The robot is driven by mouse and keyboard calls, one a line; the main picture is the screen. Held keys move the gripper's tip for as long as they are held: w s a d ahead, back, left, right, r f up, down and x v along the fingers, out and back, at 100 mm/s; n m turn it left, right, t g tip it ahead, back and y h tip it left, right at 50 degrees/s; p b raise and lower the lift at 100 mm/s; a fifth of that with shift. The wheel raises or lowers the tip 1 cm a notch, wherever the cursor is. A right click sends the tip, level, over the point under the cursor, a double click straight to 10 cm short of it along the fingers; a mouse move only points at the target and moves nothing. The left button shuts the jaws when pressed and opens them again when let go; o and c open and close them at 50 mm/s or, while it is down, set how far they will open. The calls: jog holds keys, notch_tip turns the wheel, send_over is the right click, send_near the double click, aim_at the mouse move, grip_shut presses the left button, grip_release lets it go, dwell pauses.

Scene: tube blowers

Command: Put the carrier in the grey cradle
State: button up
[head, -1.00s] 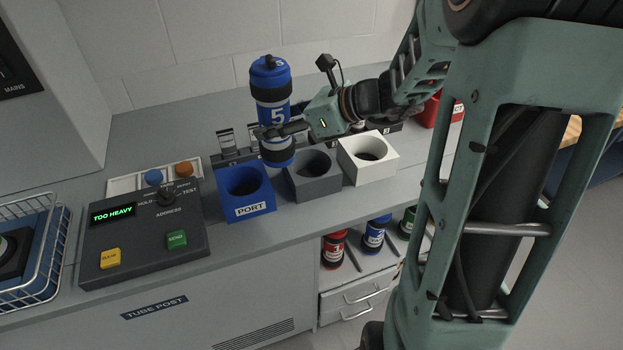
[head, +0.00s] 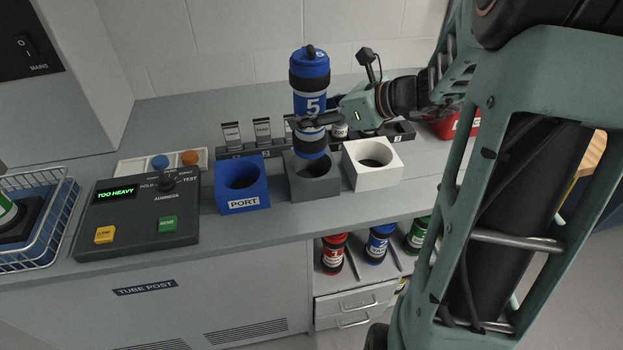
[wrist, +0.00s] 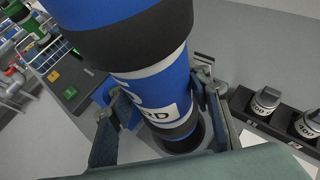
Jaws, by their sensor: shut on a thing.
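The blue carrier (head: 311,88), marked 5, has black bands and is held upright in my gripper (head: 318,122). In the head view its lower end is over the grey cradle (head: 316,188) and overlaps the back of its round opening. I cannot tell whether the end has entered the hole. The wrist view shows the carrier (wrist: 150,60) between both fingers of my gripper (wrist: 165,115), with its lower end in front of a dark round opening. The carrier hides part of the cradle there.
The blue PORT cradle (head: 242,200) stands left of the grey one, and a white cradle (head: 372,178) stands right. A rack of small labelled pieces (head: 262,146) is behind. The control panel (head: 140,220) reads TOO HEAVY. A wire basket (head: 40,258) is at far left.

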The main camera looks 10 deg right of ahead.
aim_at(312, 149)
notch_tip(312, 149, down, 10)
jog(key=shift+r+b, duration=0.1)
jog(key=shift+b, duration=0.8)
jog(key=shift+f, duration=0.2)
jog(key=o, duration=1.4)
jog(key=shift+c, duration=0.2)
jog(key=shift+r, duration=0.1)
jog(key=shift+s+d+r, duration=0.1)
jog(key=shift+d+r, duration=0.1)
jog(key=p+v, duration=0.1)
jog(key=v, duration=1)
jog(key=shift+s+d, duration=0.2)
jog(key=shift+s, duration=0.05)
